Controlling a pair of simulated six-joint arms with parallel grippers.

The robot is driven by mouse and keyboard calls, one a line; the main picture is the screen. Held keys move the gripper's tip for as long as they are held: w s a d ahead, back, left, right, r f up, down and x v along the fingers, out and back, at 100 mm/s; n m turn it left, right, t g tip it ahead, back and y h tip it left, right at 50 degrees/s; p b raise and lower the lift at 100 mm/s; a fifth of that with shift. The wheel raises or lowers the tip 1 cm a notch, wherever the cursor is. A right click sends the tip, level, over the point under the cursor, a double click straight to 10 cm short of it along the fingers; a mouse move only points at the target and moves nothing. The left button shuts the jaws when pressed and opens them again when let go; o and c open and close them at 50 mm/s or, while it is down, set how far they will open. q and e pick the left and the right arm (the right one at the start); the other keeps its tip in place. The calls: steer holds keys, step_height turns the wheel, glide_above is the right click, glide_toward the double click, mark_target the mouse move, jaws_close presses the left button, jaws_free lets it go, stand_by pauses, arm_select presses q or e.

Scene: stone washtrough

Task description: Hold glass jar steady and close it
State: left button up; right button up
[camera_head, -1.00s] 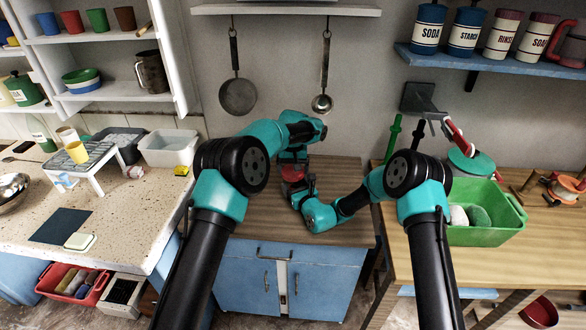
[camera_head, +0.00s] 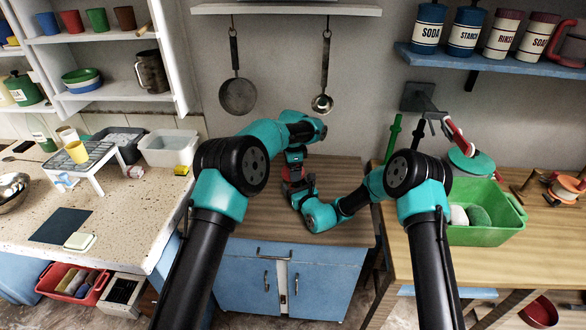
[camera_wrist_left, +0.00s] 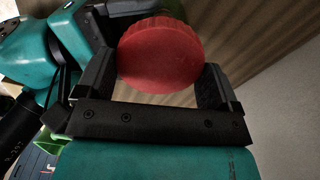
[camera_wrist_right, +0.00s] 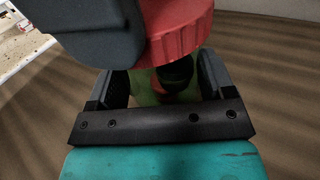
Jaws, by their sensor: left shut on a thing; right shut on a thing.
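A round red ribbed lid (camera_wrist_left: 160,55) sits between the fingers of my left gripper (camera_wrist_left: 158,80) in the left wrist view. That gripper is shut on it. In the right wrist view the lid (camera_wrist_right: 178,30) is directly above the glass jar (camera_wrist_right: 150,92), which shows greenish between the fingers of my right gripper (camera_wrist_right: 165,88). The right gripper is shut on the jar from the side. In the head view both grippers meet over the wooden counter, my left one (camera_head: 294,172) above my right one (camera_head: 299,192), and mostly hide the jar. Whether the lid sits fully on the rim is hidden.
The wooden counter (camera_head: 255,215) around the grippers is clear. A green tub (camera_head: 487,232) stands on the table at right. A white basin (camera_head: 168,148) and a small rack (camera_head: 90,165) stand on the speckled counter at left. A pan (camera_head: 238,96) and ladle (camera_head: 322,103) hang behind.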

arm_select(q)
steer(key=m, duration=0.9)
steer(key=shift+m, duration=0.3)
steer(key=o, duration=0.8)
steer(key=shift+r, duration=2.25)
